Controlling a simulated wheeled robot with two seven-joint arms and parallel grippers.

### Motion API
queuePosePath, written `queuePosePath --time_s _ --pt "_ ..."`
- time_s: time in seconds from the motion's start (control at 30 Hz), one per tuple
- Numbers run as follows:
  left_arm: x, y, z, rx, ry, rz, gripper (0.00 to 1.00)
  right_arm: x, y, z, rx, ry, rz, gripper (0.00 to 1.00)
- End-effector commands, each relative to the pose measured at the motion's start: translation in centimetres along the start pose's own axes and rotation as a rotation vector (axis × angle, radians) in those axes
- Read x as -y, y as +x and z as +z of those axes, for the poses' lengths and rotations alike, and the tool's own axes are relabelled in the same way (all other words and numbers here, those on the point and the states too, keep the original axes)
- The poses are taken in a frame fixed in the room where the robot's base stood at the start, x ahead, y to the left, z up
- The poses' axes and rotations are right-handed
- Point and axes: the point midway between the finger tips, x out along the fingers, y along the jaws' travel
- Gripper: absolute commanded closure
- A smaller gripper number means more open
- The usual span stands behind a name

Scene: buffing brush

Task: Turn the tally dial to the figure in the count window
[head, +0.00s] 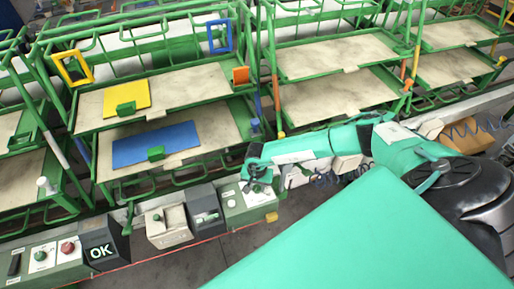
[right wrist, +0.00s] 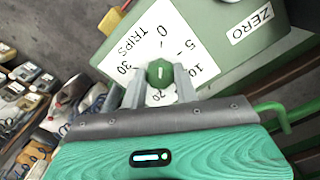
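The tally dial (right wrist: 160,73) is a green knob on a white plate marked TRIPS, with figures such as 0, 5, 10, 20 and 30 around it. Its short white mark points up in the right wrist view, roughly toward the 0. My right gripper (right wrist: 160,84) has one finger on each side of the knob, close against it. In the head view my right gripper (head: 257,185) is over the green box (head: 247,212) at the lower middle and partly covers its plate. I cannot make out a figure in a count window. My left gripper is not in view.
A ZERO label (right wrist: 250,22) is on the same box. To the left stand dark boxes (head: 205,210), a beige box (head: 168,227), an OK display (head: 101,251) and a red button (head: 67,248). Green racks (head: 180,85) with shelves stand behind. A green rail (right wrist: 285,108) is near the gripper's right.

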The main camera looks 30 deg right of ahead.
Motion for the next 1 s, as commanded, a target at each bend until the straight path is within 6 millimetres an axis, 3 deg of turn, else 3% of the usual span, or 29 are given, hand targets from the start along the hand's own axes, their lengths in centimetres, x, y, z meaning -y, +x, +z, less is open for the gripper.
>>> queuePosePath --time_s 0.47,1.0 --pt "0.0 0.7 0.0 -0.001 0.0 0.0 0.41 0.0 0.1 0.0 0.0 0.073 -0.001 0.93" --pt "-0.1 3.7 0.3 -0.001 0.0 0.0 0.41 0.0 0.3 0.0 0.0 0.527 -0.001 0.93"
